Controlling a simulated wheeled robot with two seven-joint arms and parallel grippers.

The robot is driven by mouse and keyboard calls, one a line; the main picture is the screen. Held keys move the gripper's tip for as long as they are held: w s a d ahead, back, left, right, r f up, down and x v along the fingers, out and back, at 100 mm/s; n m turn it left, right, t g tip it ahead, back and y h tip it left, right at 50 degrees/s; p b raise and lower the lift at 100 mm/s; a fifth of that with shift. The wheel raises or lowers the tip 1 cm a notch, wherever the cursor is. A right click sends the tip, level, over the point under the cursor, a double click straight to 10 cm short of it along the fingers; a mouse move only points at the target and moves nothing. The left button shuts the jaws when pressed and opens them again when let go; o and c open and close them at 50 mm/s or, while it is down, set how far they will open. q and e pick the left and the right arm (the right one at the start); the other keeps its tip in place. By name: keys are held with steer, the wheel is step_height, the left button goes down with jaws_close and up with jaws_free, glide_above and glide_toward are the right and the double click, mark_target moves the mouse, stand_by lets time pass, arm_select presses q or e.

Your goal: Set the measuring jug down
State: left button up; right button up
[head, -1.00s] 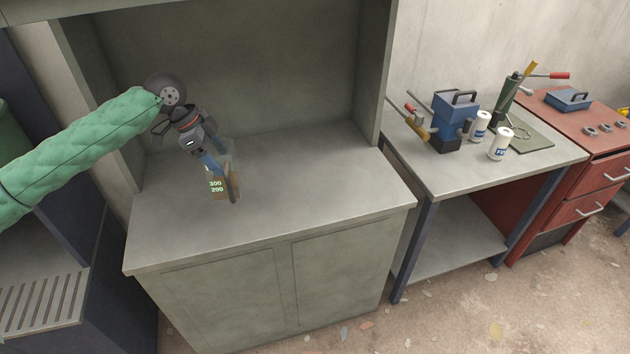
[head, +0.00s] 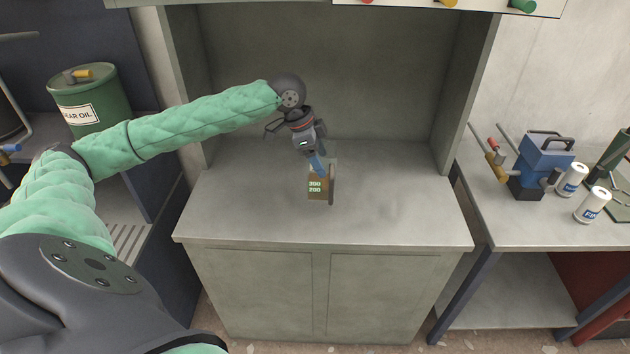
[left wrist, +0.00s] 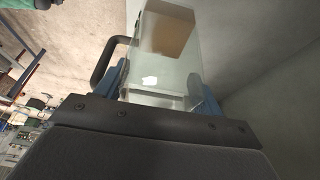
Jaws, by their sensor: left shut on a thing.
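The measuring jug (head: 318,189) is clear, with brown showing in it and the marks 300 and 200 on its side. It is at the middle of the grey cabinet's worktop (head: 400,190), looking close to upright. I cannot tell whether its base touches the surface. My left gripper (head: 318,166) reaches down from above and is shut on it. In the left wrist view the jug (left wrist: 160,75) sits between the blue fingers, its dark handle (left wrist: 106,62) on the left. My right gripper is not in view.
The worktop around the jug is bare, with cabinet walls at the sides and back. A green oil drum (head: 92,98) stands left, near my left arm. The right-hand bench holds a blue tool (head: 542,160) and white cans (head: 592,205).

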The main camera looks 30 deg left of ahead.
arm_select(q)
steer(key=w+a+f+p, duration=0.4)
steer(key=a+f+p, duration=0.2)
steer(key=a+f, duration=0.3)
steer(key=shift+w+a+f, duration=0.15)
steer(key=shift+w+f, duration=0.2)
steer(key=shift+f, duration=0.25)
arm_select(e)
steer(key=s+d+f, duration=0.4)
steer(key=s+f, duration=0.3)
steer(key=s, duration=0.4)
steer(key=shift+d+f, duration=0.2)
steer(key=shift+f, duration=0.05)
arm_select(q)
steer(key=shift+f, duration=0.1)
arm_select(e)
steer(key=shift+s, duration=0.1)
arm_select(q)
steer(key=o, duration=1.7)
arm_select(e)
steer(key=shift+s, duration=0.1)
